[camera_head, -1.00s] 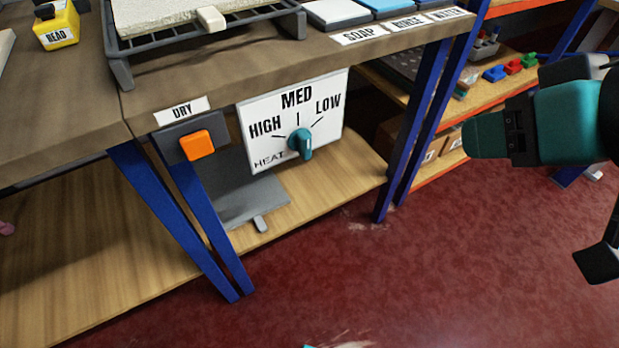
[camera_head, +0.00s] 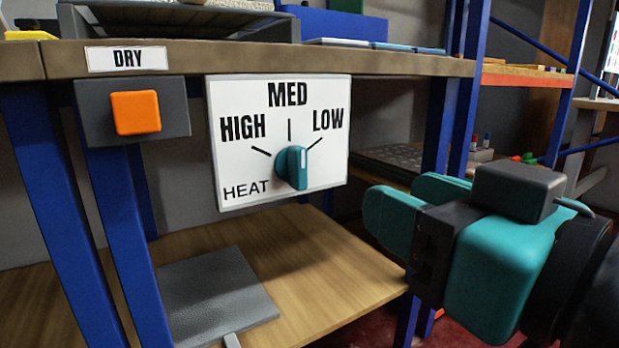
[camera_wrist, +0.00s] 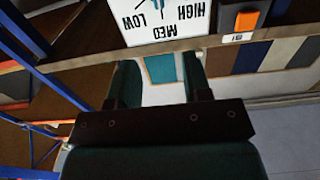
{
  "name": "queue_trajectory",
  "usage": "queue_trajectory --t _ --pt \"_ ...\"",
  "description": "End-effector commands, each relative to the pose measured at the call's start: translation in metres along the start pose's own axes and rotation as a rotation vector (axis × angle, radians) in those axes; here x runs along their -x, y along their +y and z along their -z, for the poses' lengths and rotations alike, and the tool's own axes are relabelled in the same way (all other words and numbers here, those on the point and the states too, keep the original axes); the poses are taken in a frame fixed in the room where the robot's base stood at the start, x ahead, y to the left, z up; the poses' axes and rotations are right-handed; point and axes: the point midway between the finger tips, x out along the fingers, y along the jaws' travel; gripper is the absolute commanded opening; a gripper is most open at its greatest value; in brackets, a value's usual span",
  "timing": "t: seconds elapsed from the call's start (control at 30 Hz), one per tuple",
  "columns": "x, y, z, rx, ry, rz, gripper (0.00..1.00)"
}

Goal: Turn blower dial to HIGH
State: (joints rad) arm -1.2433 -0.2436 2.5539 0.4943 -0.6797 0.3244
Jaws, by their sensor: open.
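The blower dial is a teal knob (camera_head: 289,168) with a white mark, on a white HEAT panel (camera_head: 235,170) lettered HIGH, MED and LOW. In the head view the white mark is on the knob's right side; which setting it points to I cannot tell for certain. My gripper (camera_head: 402,205) is open, with teal fingers, to the right of the panel and apart from the knob in the picture.
An orange button (camera_head: 136,113) under a DRY label (camera_head: 127,59) is left of the panel. The brown bench top (camera_head: 400,62) runs above it. Blue legs (camera_head: 122,240) stand left and right. A wooden lower shelf (camera_head: 320,270) holds a grey flat plate (camera_head: 215,290).

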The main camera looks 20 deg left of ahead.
Motion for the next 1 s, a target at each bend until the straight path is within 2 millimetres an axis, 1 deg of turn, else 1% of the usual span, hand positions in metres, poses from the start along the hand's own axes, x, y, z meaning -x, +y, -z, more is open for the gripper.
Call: queue_trajectory --t 0.03,0.23,0.47,0.67,0.7,0.83,1.0 --pt "-0.004 0.000 0.004 0.002 -0.002 -0.002 0.45" --pt "-0.029 0.002 0.007 0.000 -0.009 -0.006 0.45" --pt "-0.045 0.004 0.007 -0.005 -0.009 -0.024 0.45" --pt "-0.056 -0.001 0.007 0.004 -0.011 0.003 0.45" --pt "-0.065 0.001 0.007 0.002 -0.008 -0.001 0.45" --pt "-0.089 0.001 0.006 0.000 -0.007 -0.002 0.45" --pt "-0.126 0.002 0.007 -0.002 -0.006 -0.003 0.45"
